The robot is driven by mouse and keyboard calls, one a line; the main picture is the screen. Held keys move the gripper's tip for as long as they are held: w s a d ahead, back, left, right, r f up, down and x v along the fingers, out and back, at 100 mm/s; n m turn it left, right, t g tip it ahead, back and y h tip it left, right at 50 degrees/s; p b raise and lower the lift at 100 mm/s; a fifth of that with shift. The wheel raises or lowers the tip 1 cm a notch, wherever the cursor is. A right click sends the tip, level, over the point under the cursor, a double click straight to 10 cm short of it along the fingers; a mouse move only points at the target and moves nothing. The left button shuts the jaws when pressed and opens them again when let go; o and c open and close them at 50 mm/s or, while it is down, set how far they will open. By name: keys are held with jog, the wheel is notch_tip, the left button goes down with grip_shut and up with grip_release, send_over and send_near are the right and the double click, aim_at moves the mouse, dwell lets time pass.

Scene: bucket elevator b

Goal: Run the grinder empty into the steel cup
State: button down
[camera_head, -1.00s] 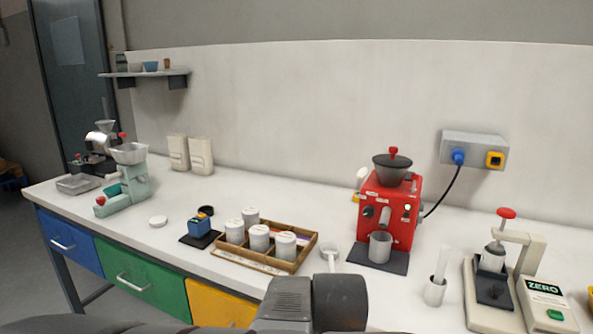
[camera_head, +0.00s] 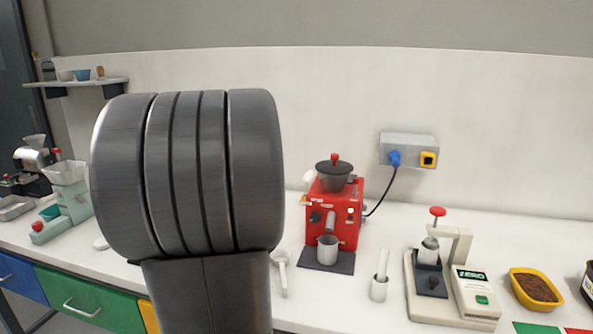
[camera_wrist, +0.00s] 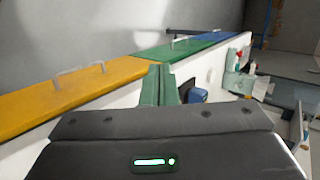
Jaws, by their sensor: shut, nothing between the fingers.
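The red grinder (camera_head: 333,208) stands on a dark mat towards the back of the bench, with a black hopper (camera_head: 334,174) and red-knobbed lid on top. The steel cup (camera_head: 327,248) stands upright at the front of the grinder, below its spout; its inside cannot be seen. My gripper (camera_wrist: 159,85) shows in the wrist view with its greenish fingers together and nothing between them, in front of the drawer fronts and away from the grinder and cup. In the head view my arm fills the left middle and the gripper itself is hidden.
A socket box (camera_head: 409,151) with a blue plug and yellow switch is on the wall, cabled to the grinder. My arm hides the canister tray.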

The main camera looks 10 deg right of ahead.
jog(key=w+a+r+m+t+y+p, duration=0.1)
jog(key=w+a+r+y, duration=0.4)
jog(key=w+r, duration=0.5)
jog(key=w+a+t+p, duration=0.1)
jog(key=a, duration=0.1)
jog(key=shift+w+a+r+y, duration=0.25)
jog(key=shift+a+r+y, duration=0.05)
jog(key=shift+a+r, duration=0.05)
jog(key=shift+d+m, duration=0.1)
jog(key=shift+m, duration=0.2)
